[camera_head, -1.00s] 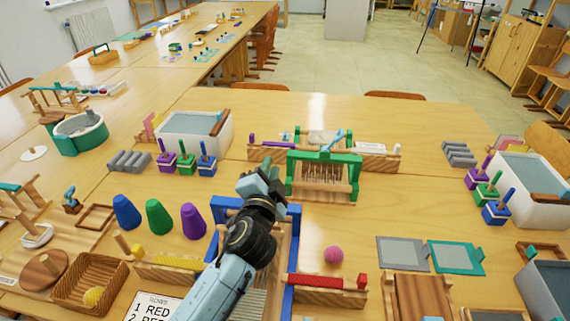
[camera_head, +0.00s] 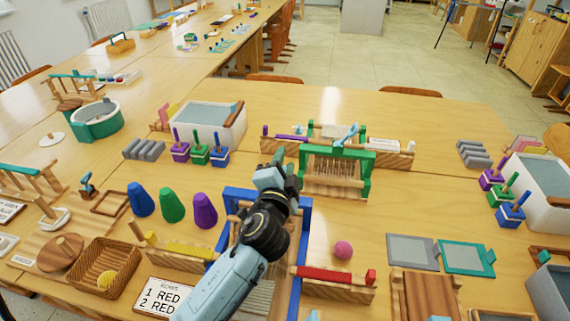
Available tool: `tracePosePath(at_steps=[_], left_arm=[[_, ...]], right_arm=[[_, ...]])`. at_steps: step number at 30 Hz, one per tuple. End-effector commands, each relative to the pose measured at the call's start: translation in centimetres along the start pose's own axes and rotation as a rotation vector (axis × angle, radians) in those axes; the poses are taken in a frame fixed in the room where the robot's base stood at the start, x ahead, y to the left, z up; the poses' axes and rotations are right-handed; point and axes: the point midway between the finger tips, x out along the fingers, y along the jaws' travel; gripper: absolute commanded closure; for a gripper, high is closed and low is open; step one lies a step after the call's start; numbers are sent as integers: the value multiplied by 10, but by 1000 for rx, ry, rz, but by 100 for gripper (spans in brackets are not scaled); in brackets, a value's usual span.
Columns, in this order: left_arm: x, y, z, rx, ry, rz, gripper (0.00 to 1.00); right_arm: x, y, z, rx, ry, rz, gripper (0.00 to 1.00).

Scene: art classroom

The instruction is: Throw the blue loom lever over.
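The blue loom (camera_head: 304,232) stands upright on the near table, its frame partly behind my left arm. My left gripper (camera_head: 278,172) is over the far side of this frame, seen from behind. Its fingers point away from the camera, and I cannot tell whether they are open or shut. No lever of the blue loom can be made out; my gripper and forearm hide the middle of the frame. Behind it stands a green loom (camera_head: 366,178) with a light blue lever (camera_head: 347,134) on top. My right gripper is not recognisable in this view.
A pink ball (camera_head: 343,250) and a red-topped wooden block (camera_head: 330,275) lie right of the blue loom. Blue (camera_head: 141,199), green (camera_head: 172,205) and purple (camera_head: 205,211) cones stand to its left. Bare tabletop lies right of the green loom.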

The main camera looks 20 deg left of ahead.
Motion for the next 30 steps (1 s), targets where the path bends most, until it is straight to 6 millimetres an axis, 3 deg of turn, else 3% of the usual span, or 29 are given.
tracePosePath(at_steps=[7,11,24,30], left_arm=[[-3,2,-1,-3,1,4,66],[-15,3,0,-4,1,6,66],[-103,2,1,-4,-1,5,66],[-127,2,0,-3,0,3,66]], right_arm=[[0,6,1,-3,-1,7,64],[0,7,1,-4,-1,8,64],[6,6,2,-5,-2,8,64],[9,6,3,-6,-3,8,64]])
